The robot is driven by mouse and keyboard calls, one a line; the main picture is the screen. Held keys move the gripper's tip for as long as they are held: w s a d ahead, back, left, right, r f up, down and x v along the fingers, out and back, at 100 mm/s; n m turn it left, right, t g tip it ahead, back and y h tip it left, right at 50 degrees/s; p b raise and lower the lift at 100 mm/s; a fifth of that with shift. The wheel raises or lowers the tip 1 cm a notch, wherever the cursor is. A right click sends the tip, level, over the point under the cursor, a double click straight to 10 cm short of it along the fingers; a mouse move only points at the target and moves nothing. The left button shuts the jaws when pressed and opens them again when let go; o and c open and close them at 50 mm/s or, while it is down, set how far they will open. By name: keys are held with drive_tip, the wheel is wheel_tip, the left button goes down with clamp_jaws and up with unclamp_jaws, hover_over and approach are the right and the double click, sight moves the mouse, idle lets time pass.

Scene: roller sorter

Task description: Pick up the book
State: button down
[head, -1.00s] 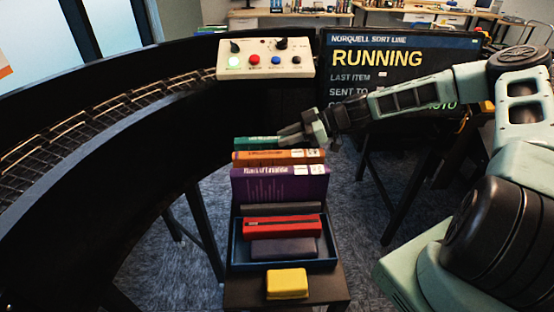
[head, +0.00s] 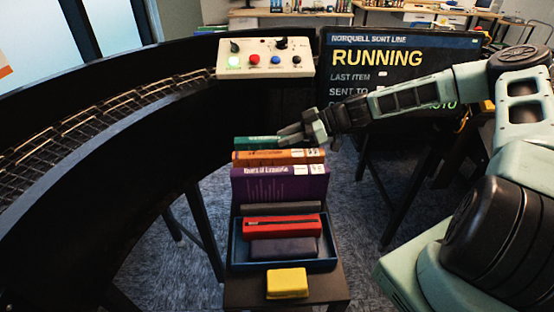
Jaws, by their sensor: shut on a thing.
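Several books stand in a row on a small dark stand. At the back is a green book (head: 256,142), then an orange book (head: 268,158), then a thick purple book (head: 280,185) facing me. My gripper (head: 290,136) is at the right part of the green book, at its top edge, and is shut on it. The fingers hide part of the green book, and the orange book hides its lower part. The green book is still in the row, beside the orange one.
A blue tray (head: 236,254) holds a red box (head: 282,227) and a dark box (head: 283,248). A yellow block (head: 287,283) lies in front. A curved roller conveyor (head: 75,120) runs at left. A control panel (head: 266,58) and a screen reading RUNNING (head: 390,62) stand behind.

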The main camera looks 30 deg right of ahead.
drive_tip(key=shift+r, duration=0.2)
idle(0.5)
wheel_tip(320, 180, up, 18)
drive_tip(key=b, duration=0.5)
idle(0.4)
